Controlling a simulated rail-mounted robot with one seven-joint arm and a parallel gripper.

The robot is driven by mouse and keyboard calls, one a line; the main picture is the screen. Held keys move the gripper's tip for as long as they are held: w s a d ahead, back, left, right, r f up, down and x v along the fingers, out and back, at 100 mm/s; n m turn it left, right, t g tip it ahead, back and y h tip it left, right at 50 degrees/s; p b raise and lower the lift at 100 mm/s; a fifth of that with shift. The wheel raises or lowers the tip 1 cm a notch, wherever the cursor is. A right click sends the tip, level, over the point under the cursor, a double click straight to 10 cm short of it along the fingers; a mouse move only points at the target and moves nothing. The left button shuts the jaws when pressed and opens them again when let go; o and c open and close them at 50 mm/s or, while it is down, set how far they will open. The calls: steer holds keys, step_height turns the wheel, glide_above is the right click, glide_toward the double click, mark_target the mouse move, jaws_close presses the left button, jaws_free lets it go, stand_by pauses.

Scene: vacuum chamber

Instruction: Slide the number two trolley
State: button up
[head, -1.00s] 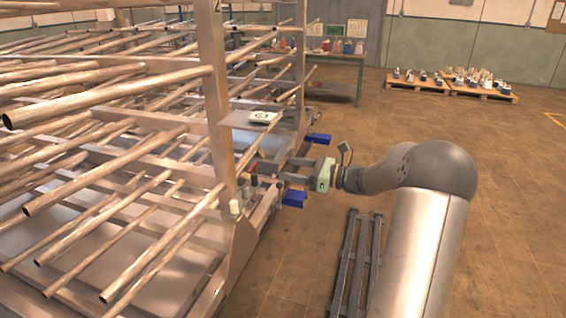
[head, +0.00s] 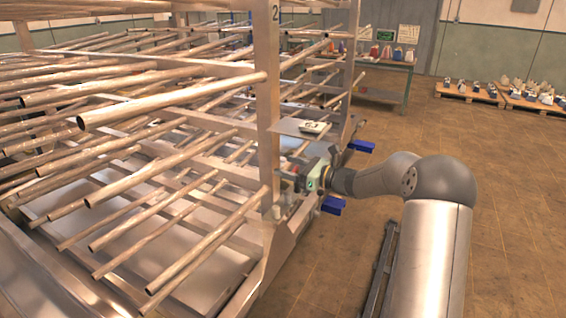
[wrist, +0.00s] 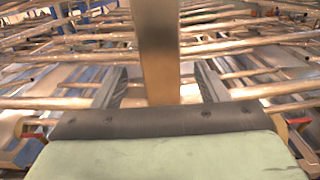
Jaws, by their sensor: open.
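The number two trolley is a metal rack with a "2" near the top of its front upright post (head: 267,100) and long bare tubes sticking out of its frame. My gripper (head: 284,178) is at this post, at about its lower half in the head view. In the wrist view the post (wrist: 160,55) stands between my two open fingers (wrist: 161,86), with a gap visible on either side. I cannot tell whether a finger touches it. The gripper body hides the post's lower part in the wrist view.
A small shelf (head: 290,127) with a white item juts from the trolley. Blue blocks (head: 333,205) sit at its right side. A dark floor rail (head: 378,270) lies beside my arm. A green table (head: 385,66) and loaded pallets (head: 468,91) stand behind. Open floor lies right.

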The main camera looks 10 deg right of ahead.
steer(key=shift+x, duration=1.2)
steer(key=c, duration=1.4)
steer(key=shift+s+d+f, duration=0.15)
steer(key=shift+d, duration=0.2)
steer(key=shift+s+d, duration=0.1)
steer(key=shift+s, duration=0.05)
steer(key=o, duration=1.4)
